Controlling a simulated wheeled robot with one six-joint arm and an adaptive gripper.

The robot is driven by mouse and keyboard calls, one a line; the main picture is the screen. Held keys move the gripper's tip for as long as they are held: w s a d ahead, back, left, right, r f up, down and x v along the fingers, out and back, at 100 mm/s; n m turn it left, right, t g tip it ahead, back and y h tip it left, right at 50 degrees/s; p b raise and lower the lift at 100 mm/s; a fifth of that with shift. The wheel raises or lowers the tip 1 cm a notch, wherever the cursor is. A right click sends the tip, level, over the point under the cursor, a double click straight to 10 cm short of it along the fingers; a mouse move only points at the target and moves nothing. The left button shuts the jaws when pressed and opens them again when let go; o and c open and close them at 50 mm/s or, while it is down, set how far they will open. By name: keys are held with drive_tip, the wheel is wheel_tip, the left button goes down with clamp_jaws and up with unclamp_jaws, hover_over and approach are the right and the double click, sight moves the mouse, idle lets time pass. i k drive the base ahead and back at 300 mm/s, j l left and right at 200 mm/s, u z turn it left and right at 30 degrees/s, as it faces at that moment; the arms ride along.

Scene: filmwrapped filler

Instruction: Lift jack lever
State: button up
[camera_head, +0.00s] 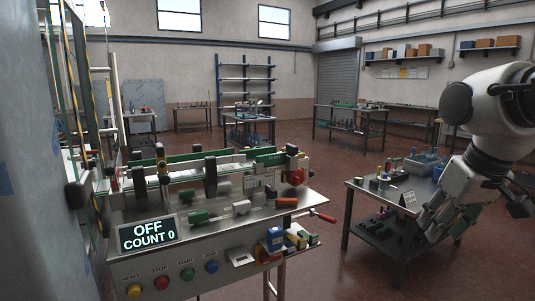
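A filler machine with a steel top (250,231) stands in the left and middle of the view. A thin rod with a red grip (324,217) sticks out to the right from its right side; it may be the jack lever, but I cannot tell for sure. My gripper (446,222) hangs at the right end of the view, over the side table and well to the right of the red grip, apart from it. Its fingers are small and dark against the cluttered background, so their opening is unclear.
The machine's display (147,233) reads OFF, COUNT 0, above a row of coloured buttons. A steel side table (352,196) with a blue bin (419,166) stands at the right. Red floor (325,255) lies open between machine and side table. A film-covered panel (35,190) fills the left edge.

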sight(327, 218)
drive_tip(key=i+l+u, duration=0.15)
drive_tip(key=u, duration=0.2)
drive_tip(key=i+l+u, duration=0.15)
drive_tip(key=u, duration=0.15)
drive_tip(key=i+l+u, duration=0.1)
drive_tip(key=l+u, duration=0.25)
drive_tip(key=j, duration=0.1)
